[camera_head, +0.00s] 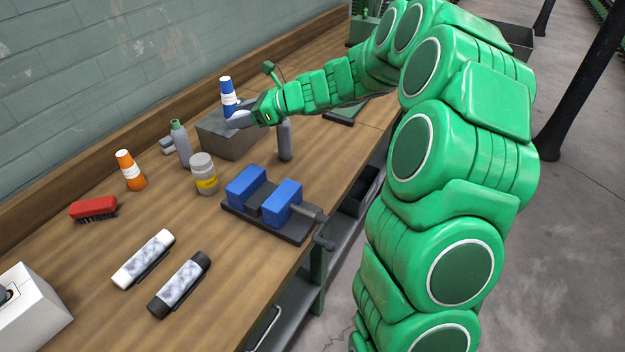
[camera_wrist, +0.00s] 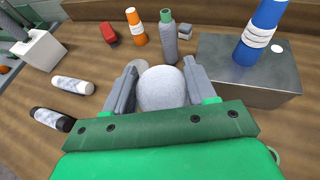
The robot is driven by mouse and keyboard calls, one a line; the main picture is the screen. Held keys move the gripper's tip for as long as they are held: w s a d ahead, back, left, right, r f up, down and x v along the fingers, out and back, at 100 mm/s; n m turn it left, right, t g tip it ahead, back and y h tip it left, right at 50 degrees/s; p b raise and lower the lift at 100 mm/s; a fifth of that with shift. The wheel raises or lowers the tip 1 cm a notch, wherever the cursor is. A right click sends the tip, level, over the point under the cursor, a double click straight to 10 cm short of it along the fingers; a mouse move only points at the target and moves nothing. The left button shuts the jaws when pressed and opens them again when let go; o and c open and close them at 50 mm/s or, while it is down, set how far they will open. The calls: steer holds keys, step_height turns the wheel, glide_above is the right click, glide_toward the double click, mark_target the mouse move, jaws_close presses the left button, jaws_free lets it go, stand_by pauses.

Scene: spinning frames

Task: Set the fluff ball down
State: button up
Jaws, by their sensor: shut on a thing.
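The fluff ball (camera_wrist: 162,90) is a pale grey-white round ball in the wrist view. My gripper (camera_wrist: 160,82) is shut on it, with one grey finger on each side. In the head view my gripper (camera_head: 240,118) reaches over the bench beside the grey metal box (camera_head: 218,137). I cannot make out the ball apart from the fingers there. The wrist view shows the box (camera_wrist: 225,75) to the right of the ball, with a blue cone (camera_wrist: 262,30) standing on it. What lies directly under the ball is hidden.
A blue-jawed vise (camera_head: 268,208), a grey bottle (camera_head: 284,142) and two rollers (camera_head: 145,258) are nearer. Bare wood lies between.

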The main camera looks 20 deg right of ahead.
mark_target(313, 179)
steer(key=s+d+m+t+h, duration=0.2)
steer(key=s+d, duration=0.1)
steer(key=d, duration=0.5)
steer(key=s+d+m+t+h, duration=0.1)
steer(key=s+d+m+t, duration=0.1)
steer(key=d, duration=0.7)
steer(key=shift+s+a+f, duration=0.1)
steer(key=shift+a+f, duration=0.05)
steer(key=shift+f, duration=8.95)
steer(key=o, duration=1)
steer(key=shift+f, duration=0.1)
